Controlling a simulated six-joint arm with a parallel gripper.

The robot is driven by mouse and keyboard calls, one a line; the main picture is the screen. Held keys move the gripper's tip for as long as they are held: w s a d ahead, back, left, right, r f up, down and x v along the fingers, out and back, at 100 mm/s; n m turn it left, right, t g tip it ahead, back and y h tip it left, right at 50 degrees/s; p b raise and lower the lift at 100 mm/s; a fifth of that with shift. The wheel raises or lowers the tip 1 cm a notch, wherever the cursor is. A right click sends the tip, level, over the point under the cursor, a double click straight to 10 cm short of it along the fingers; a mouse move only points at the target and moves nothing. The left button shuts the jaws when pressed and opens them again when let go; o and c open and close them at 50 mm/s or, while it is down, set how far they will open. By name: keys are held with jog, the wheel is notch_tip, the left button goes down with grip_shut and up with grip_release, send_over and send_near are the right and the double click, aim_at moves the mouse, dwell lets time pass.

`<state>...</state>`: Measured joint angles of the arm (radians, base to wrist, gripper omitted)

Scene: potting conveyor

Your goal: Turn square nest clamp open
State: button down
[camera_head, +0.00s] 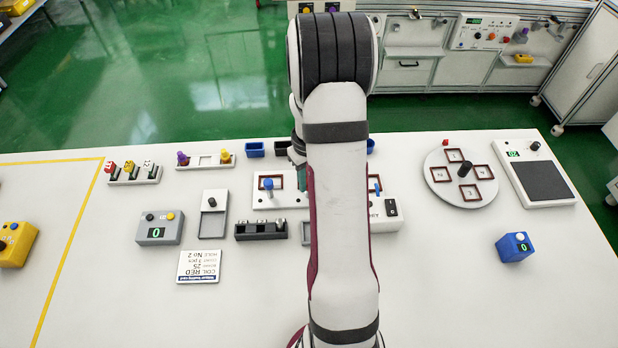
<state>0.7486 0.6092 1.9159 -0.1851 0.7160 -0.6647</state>
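A white fixture plate (263,202) lies in the middle of the table, partly hidden by my arm. On its left part is a dark red-brown square frame (259,179) with a blue clamp knob (268,184) beside or over it.
A white box with a black switch (391,207) adjoins the plate's right side. A dark block rack (260,231) stands in front. Blue bins (255,149) stand behind. A round turntable (447,190) is at right. Table between turntable and blue box (514,248) is clear.

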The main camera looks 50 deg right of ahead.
jog(key=m, duration=0.4)
jog(key=shift+m, duration=2.2)
jog(key=shift+w, duration=0.1)
jog(key=c, duration=0.7)
grip_release()
jog(key=shift+o, duration=0.2)
notch_tip(320, 180, up, 16)
